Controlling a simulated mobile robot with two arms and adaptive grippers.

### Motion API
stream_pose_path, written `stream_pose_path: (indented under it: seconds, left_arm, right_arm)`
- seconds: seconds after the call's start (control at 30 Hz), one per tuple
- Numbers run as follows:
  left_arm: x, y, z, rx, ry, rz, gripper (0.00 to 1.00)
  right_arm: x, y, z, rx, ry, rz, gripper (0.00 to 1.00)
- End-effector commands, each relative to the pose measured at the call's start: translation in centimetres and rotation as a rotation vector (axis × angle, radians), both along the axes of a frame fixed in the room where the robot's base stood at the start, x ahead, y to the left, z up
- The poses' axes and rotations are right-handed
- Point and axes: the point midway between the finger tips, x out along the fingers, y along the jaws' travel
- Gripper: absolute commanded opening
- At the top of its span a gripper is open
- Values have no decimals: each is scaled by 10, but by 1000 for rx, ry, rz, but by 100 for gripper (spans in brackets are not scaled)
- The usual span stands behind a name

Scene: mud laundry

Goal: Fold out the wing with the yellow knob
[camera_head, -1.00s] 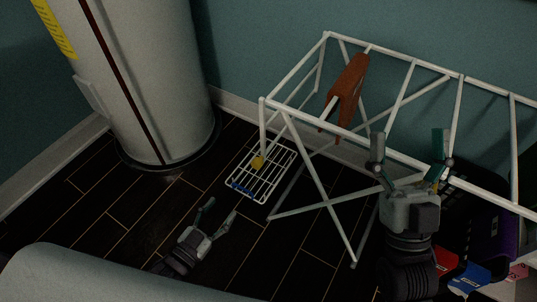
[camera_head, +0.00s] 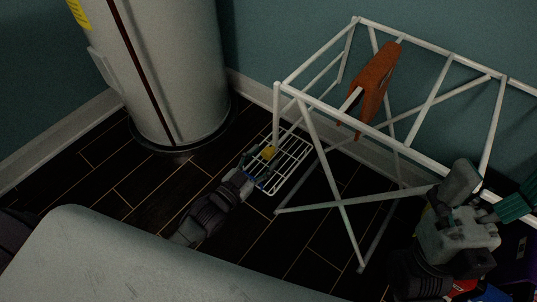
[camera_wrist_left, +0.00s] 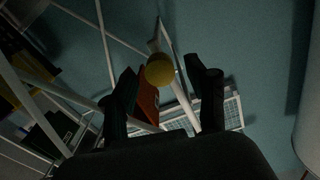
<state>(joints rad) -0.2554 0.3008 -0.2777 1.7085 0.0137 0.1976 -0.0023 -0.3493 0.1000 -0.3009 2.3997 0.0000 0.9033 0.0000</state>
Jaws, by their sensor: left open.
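The wing (camera_head: 292,172) is a white wire grid at the left end of the white drying rack (camera_head: 312,98), low near the floor. Its yellow knob (camera_head: 268,153) sits near its left edge. My left gripper (camera_head: 256,166) is open right beside the knob. In the left wrist view the round yellow knob (camera_wrist_left: 160,70) shows between the two dark fingers of my left gripper (camera_wrist_left: 165,85), on a white bar. I cannot tell whether the fingers touch it.
An orange-brown cloth (camera_head: 375,85) hangs over the rack; it also shows in the left wrist view (camera_wrist_left: 147,102). A white cylindrical tank (camera_head: 170,70) stands left of the rack. Dark floor (camera_head: 155,190) is clear between. A pale rounded surface (camera_head: 130,265) fills the lower left.

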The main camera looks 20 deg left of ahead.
Motion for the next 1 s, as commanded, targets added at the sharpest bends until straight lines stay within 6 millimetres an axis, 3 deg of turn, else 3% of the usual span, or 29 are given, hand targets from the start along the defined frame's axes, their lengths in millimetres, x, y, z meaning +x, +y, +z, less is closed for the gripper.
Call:
stream_pose_path:
  seconds: [0.2,0.57,0.9,1.0]
  left_arm:
    - [23,-8,-1,0,0,0,58]
    - [28,-10,0,0,2,0,58]
    - [28,-10,0,0,1,-1,3]
    - [27,-10,0,0,1,-1,0]
  right_arm:
    - [0,0,-10,-1,2,-1,88]
    - [0,0,-10,-1,3,0,88]
    - [1,0,-10,-1,4,0,88]
    - [1,0,-10,-1,4,0,88]
